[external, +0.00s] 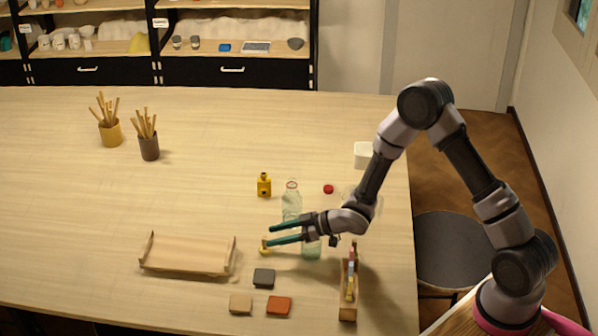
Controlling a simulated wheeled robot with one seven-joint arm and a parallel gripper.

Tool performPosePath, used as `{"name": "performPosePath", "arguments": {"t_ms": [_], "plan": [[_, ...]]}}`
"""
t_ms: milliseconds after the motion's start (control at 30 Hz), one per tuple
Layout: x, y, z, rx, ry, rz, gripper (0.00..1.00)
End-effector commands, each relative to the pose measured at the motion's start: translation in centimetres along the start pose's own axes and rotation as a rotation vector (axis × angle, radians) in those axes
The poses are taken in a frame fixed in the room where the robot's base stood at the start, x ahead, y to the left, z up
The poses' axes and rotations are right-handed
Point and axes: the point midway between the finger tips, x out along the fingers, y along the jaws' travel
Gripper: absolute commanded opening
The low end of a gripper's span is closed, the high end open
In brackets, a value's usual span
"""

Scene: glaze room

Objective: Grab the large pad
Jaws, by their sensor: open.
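Three small flat pads lie near the front of the table: a dark grey pad (264,278), a tan pad (241,303) and an orange-red pad (279,306). They look close in size, and I cannot tell which is the large one. My gripper (268,236) is open, with its teal fingers pointing left above the table, behind the dark grey pad in the picture. Nothing shows between the fingers. A small yellow item (264,248) shows just by the lower fingertip; whether they touch is unclear.
A wooden tray (188,254) lies left of the pads. A narrow wooden rack (348,312) with coloured items stands to their right. A clear bottle (291,197), a yellow bottle (264,185) and a red cap (328,189) are behind my gripper. The table's left middle is clear.

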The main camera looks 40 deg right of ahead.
Motion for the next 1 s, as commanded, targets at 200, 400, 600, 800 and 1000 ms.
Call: {"name": "performPosePath", "arguments": {"t_ms": [200, 400, 600, 800, 1000], "plan": [[1.6, 0.0, 0.0, 0.000, -0.001, 0.000, 0.57], [1.7, 0.0, 0.0, 0.000, -0.001, 0.001, 0.57], [1.6, 0.0, 0.0, 0.001, -0.002, 0.001, 0.00], [1.6, 0.0, 0.0, 0.001, -0.002, 0.001, 0.00], [1.3, 0.1, -0.8, 0.000, 0.000, 0.001, 0.00]]}}
